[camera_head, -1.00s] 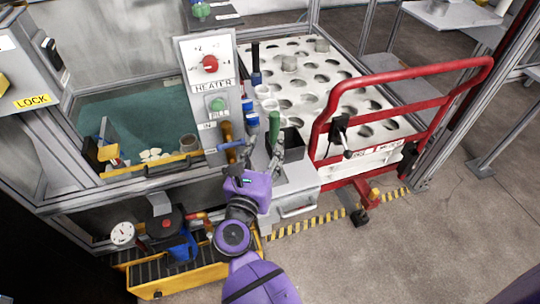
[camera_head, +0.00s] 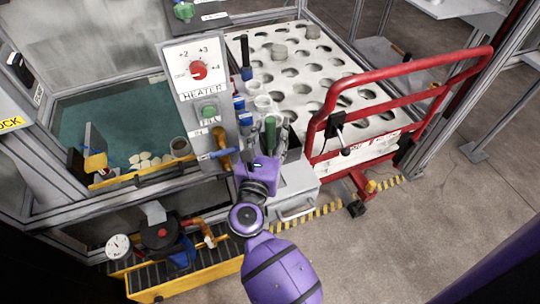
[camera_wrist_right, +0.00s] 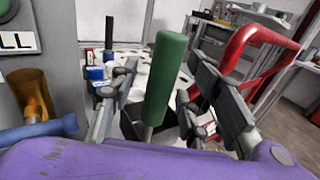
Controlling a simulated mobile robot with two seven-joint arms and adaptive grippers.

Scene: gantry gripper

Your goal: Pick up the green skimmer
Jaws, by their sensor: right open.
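The green skimmer shows as an upright green handle (camera_wrist_right: 166,80) in the right wrist view, with a thin metal shaft below it. It also shows in the head view (camera_head: 270,134), beyond my right wrist. My right gripper (camera_wrist_right: 158,98) is open, with one finger on each side of the handle and gaps on both sides. The skimmer's lower end is hidden behind my purple gripper body. It stands at a dark open bin (camera_wrist_right: 176,130). My left gripper is not in view.
A heater panel (camera_head: 197,90) with a red knob stands left of my gripper. A red rail (camera_head: 420,62) rises on the right, beside a white plate (camera_head: 345,55) with many holes. Blue and white containers (camera_head: 240,108) stand close behind the gripper. A brown-yellow pipe with a blue handle (camera_head: 222,154) is close on the left.

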